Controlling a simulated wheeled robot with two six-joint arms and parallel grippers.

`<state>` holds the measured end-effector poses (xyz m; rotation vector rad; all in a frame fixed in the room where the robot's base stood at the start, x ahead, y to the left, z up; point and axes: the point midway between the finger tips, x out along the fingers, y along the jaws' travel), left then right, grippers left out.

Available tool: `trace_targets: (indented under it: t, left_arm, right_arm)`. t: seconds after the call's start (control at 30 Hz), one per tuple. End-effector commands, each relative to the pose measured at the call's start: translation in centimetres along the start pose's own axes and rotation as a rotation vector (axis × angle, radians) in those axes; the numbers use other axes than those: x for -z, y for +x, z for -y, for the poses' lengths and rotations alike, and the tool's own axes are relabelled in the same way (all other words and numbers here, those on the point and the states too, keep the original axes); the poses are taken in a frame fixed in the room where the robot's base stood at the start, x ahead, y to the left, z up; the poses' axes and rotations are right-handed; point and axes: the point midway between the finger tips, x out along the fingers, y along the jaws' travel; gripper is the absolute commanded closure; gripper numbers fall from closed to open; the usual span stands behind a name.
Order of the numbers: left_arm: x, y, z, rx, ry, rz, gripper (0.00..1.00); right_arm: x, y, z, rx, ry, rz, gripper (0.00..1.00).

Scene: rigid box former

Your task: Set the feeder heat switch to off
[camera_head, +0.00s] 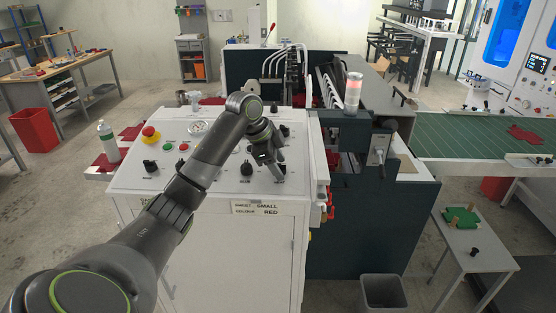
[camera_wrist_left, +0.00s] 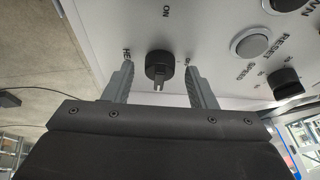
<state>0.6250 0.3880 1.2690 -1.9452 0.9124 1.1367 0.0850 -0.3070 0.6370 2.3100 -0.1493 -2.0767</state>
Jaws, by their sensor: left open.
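In the left wrist view, a black rotary knob (camera_wrist_left: 159,66) stands on the white panel, with "ON" printed above it and a partly hidden label starting "HE" to its left. Another small label by the right finger is hard to read. The knob's notched end points down in that picture. My left gripper (camera_wrist_left: 161,84) is open, with one finger on each side of the knob and a visible gap to each. In the head view, my left gripper (camera_head: 274,170) is low over the right part of the control panel (camera_head: 215,183) and partly hides the knobs there.
A red emergency button (camera_head: 150,132), a gauge (camera_head: 198,127) and other black knobs (camera_head: 246,168) share the panel. In the left wrist view, a grey button (camera_wrist_left: 253,43) and another black knob (camera_wrist_left: 286,80) sit to the right. A bottle (camera_head: 106,140) stands at the panel's left.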

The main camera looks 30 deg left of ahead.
Motion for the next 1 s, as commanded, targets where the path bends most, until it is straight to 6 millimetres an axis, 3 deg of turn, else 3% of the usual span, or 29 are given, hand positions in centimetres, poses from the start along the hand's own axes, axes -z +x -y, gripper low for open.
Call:
trace_targets:
  t: [0.3, 0.63, 1.0]
  left_arm:
    - [-0.04, 0.27, -0.01, 0.000, -0.001, 0.000, 0.50]
    - [-0.03, 0.24, -0.01, 0.000, -0.001, 0.000, 0.92]
    - [-0.04, 0.26, -0.09, 0.026, -0.062, -0.001, 0.93]
  right_arm:
    - [-0.36, -0.06, -0.03, 0.000, 0.000, 0.007, 0.64]
    - [0.01, -0.02, -0.01, 0.000, 0.000, 0.002, 0.64]
    - [0.07, -0.02, 0.00, 0.000, 0.000, 0.001, 0.64]
